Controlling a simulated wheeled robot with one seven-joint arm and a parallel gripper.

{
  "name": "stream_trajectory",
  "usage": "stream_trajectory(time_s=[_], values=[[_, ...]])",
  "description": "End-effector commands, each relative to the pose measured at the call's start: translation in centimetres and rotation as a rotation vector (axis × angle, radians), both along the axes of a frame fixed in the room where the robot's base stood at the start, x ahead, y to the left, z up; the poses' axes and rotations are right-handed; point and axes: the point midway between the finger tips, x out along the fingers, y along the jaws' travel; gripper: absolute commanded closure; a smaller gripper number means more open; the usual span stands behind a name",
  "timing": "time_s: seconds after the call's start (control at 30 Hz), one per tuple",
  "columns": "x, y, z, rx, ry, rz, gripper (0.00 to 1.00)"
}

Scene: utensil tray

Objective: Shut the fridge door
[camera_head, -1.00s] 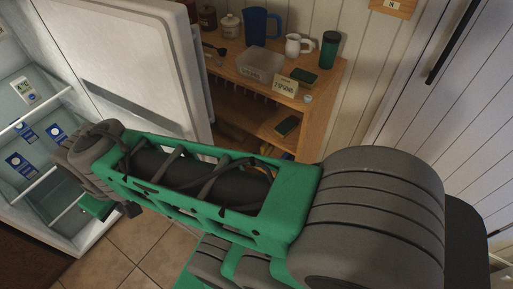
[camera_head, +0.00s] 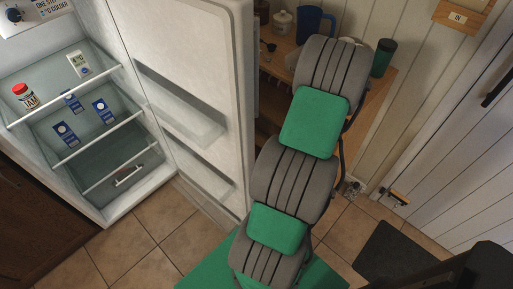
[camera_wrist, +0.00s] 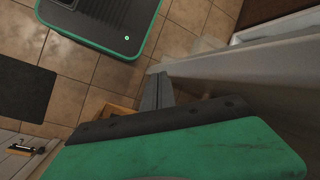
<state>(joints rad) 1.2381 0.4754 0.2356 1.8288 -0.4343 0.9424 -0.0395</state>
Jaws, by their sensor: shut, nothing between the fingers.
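The white fridge (camera_head: 128,203) stands at the left in the head view. Its door (camera_head: 222,60) is wide open, with its inner side and pale shelves facing me. My arm reaches up along the right of the door, and my gripper is hidden in the head view. In the wrist view my gripper (camera_wrist: 157,93) is shut and empty. Its fingertips are close to the free edge of the door (camera_wrist: 235,68), seemingly on its outer side. I cannot tell whether they touch.
A jam jar (camera_head: 24,95) and several blue-labelled items sit inside the fridge. Behind the door is a wooden shelf (camera_head: 372,92) with a blue jug (camera_head: 312,22) and a green tumbler (camera_head: 382,57). A dark mat (camera_head: 398,262) lies on the tiles at the right.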

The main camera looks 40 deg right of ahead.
Motion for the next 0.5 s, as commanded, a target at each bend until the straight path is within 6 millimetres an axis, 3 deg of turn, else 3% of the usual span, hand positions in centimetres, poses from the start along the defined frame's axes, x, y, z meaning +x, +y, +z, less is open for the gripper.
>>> stream_trajectory(time_s=[0.03, 0.1, 0.17, 0.23, 0.3, 0.37, 0.5], values=[[0.7, -2.1, -1.1, 0.023, -0.083, 0.032, 1.00], [2.9, -4.5, -0.9, 0.015, -0.222, 0.143, 1.00], [5.0, -6.3, 0.6, -0.020, -0.345, 0.279, 1.00], [7.1, -7.9, 3.5, -0.082, -0.482, 0.468, 1.00], [8.2, -8.3, 6.2, -0.130, -0.589, 0.645, 1.00], [8.4, -7.7, 7.5, -0.144, -0.659, 0.775, 1.00], [8.2, -6.8, 7.7, -0.151, -0.722, 0.908, 1.00]])
